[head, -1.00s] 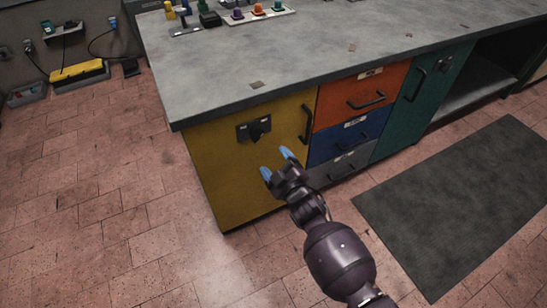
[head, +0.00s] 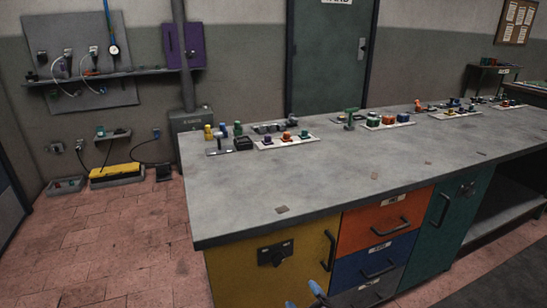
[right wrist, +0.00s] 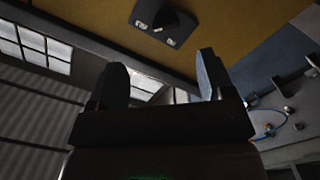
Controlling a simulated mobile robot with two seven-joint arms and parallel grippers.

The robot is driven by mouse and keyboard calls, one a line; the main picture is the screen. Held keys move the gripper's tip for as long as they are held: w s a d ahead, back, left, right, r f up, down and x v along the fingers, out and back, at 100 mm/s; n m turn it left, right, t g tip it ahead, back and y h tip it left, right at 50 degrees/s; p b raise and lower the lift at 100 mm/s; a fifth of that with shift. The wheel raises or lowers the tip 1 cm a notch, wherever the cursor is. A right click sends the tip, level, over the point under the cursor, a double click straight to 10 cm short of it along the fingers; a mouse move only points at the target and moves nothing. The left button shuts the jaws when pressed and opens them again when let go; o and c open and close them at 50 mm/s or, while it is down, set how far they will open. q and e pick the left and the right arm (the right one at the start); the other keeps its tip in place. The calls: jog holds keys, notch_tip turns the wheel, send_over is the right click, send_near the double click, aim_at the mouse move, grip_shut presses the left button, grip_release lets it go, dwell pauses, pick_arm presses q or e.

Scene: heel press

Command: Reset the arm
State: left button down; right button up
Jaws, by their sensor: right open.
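My right gripper (head: 304,296) shows at the bottom edge of the head view, only its blue fingertips in frame. It is low in front of the yellow cabinet door (head: 230,275). In the right wrist view my right gripper (right wrist: 160,85) has its two fingers spread apart with nothing between them. The yellow door (right wrist: 220,40) and its dark latch plate (right wrist: 158,20) lie beyond the fingers. The latch plate also shows in the head view (head: 276,253), with a dark knob on it. My left gripper is in neither view.
The grey workbench (head: 340,190) has orange (head: 388,220), blue (head: 372,262) and grey drawers and a teal door (head: 440,235). White trays (head: 286,141) with coloured parts stand along its back. A yellow-topped box (head: 115,172) sits by the wall. The tiled floor (head: 125,235) at left is clear.

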pick_arm(q)
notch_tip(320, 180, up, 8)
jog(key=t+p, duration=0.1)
jog(key=p, duration=0.9)
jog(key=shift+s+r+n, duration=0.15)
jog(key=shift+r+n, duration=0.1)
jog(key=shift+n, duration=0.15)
pick_arm(e)
jog(key=s+d+r+m+g+h, duration=0.1)
jog(key=s+d, duration=0.5)
jog(key=s, duration=0.6)
jog(key=s+d+r+m+g+h, duration=0.2)
jog(key=s+d+m, duration=0.4)
jog(key=s, duration=0.6)
jog(key=s+d+r+m+g+h, duration=0.2)
jog(key=s+d, duration=0.4)
jog(key=s, duration=0.6)
notch_tip(320, 180, up, 2)
jog(key=shift+s+d+m+g, duration=0.2)
jog(key=shift+d+m+g, duration=0.2)
jog(key=shift+m, duration=0.5)
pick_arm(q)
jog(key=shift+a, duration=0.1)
